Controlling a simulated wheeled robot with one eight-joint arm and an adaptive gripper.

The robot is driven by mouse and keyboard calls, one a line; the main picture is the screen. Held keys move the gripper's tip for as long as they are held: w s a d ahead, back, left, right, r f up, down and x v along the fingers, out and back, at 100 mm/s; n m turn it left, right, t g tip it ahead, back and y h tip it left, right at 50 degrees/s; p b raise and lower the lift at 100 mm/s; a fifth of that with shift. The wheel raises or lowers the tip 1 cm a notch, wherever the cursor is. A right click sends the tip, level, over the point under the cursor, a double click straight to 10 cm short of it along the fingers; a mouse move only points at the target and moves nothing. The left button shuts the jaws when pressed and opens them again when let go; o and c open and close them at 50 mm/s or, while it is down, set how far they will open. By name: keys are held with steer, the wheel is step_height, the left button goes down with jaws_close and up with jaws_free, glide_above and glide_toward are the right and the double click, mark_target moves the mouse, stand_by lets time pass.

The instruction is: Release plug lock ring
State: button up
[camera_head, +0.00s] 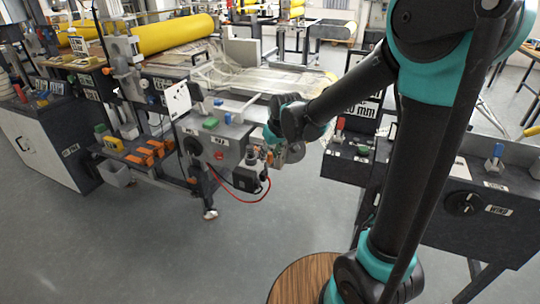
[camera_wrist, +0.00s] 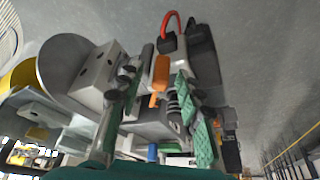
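A black plug-like block (camera_head: 248,178) with a red cable (camera_head: 262,192) sits low on the front of the grey machine box. In the wrist view the red cable (camera_wrist: 171,20) enters a dark block (camera_wrist: 168,44). An orange part (camera_wrist: 160,74) lies just below that block in the picture. My gripper (camera_wrist: 157,98) has its fingers apart, one each side of the orange part's lower end; I cannot tell whether they touch anything. In the head view my wrist is at the box's right end, partly hiding the parts there. I cannot make out a lock ring for sure.
The grey box (camera_head: 210,142) carries green and blue buttons and a red button. A grey disc-shaped part (camera_wrist: 62,70) is left of the fingers in the wrist view. A dark control cabinet (camera_head: 440,190) stands to the right. The floor (camera_head: 130,240) in front is clear.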

steer(key=shift+f, duration=0.1)
steer(key=shift+c, duration=0.5)
jaws_close()
steer(key=shift+a, duration=0.1)
steer(key=shift+s+a+m+h, duration=0.1)
steer(key=shift+a+m+h, duration=0.2)
steer(key=shift+m, duration=0.6)
steer(key=shift+o, duration=0.5)
jaws_free()
